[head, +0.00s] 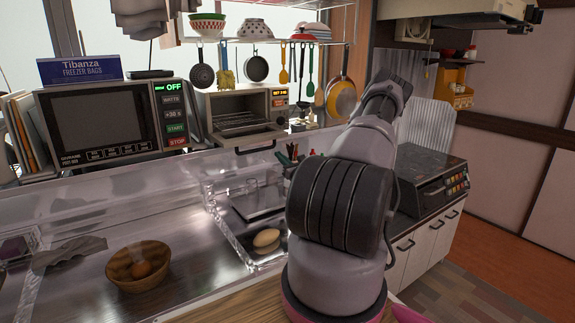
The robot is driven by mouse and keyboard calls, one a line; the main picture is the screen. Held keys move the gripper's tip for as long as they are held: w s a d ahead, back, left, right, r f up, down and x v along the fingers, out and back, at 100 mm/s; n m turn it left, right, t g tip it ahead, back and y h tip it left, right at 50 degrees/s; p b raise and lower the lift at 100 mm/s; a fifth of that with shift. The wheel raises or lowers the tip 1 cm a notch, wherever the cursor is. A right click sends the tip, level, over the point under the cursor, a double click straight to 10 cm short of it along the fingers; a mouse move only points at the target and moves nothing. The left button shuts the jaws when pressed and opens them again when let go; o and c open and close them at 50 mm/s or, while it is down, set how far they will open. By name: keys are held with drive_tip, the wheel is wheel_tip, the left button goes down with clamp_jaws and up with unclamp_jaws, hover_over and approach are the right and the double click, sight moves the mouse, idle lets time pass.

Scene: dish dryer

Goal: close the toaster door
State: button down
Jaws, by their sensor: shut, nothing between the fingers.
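The toaster (245,93) stands on the shelf behind the counter, just right of the microwave. Its door (248,139) is open, folded down toward the front, with a dark handle along its front edge. The wire rack inside shows through the opening. My arm rises on the right side of the head view, apart from the toaster in the picture. My gripper does not show in this view.
The microwave (101,122) is left of the toaster. Pans and utensils hang from a rack above. A clear dish dryer (212,205) is below the toaster, and a basket (138,279) is on the metal counter. A stove (425,180) is at right.

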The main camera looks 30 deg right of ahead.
sight(273, 140)
drive_tip(key=r, duration=0.2)
drive_tip(key=w+r, duration=0.1)
drive_tip(key=r, duration=0.1)
drive_tip(key=shift+r, duration=0.15)
drive_tip(key=shift+r, duration=0.15)
